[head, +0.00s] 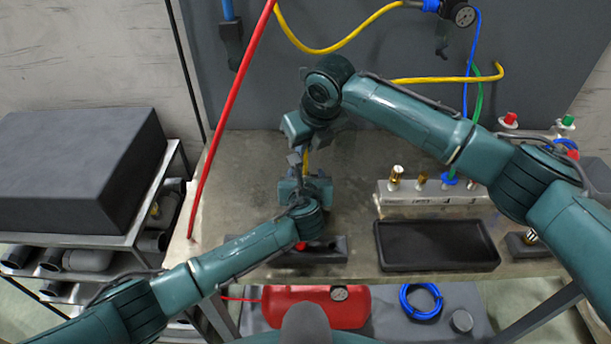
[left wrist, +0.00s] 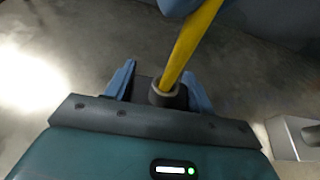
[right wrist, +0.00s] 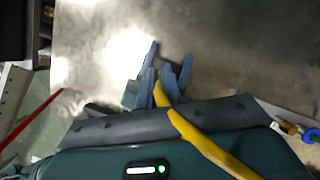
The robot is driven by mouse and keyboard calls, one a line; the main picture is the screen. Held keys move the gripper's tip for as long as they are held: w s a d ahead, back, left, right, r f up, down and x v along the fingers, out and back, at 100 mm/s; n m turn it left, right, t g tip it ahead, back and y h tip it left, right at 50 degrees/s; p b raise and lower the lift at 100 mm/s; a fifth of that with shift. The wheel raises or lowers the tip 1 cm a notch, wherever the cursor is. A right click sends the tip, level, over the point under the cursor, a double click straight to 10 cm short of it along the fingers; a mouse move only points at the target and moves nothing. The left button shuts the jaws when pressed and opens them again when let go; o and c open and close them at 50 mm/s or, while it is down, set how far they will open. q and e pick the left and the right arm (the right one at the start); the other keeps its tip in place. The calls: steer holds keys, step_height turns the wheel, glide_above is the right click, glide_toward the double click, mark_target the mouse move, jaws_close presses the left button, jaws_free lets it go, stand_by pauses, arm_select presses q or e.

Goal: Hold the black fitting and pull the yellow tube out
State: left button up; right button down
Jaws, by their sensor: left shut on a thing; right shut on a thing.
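The black fitting (left wrist: 166,96) is a dark ring-ended sleeve between the fingers of my left gripper (left wrist: 160,88), which is shut on it. The yellow tube (left wrist: 190,48) enters the ring's open end and slants up out of it. My right gripper (right wrist: 166,82) is shut on the yellow tube (right wrist: 203,142), which bends back over its palm. In the head view, my right gripper (head: 296,160) is just above my left gripper (head: 305,180), with a short piece of the tube between them. The fitting is hidden there by my grippers.
A black tray (head: 440,268) and a metal manifold block (head: 432,212) stand to the right on the bench. A red hose (head: 226,120) slants down on the left. Another length of yellow tube (head: 340,45) hangs from the back panel.

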steer(key=shift+r, duration=0.1)
steer(key=shift+r, duration=3.05)
arm_select(q)
steer(key=o, duration=1.1)
steer(key=v, duration=1.2)
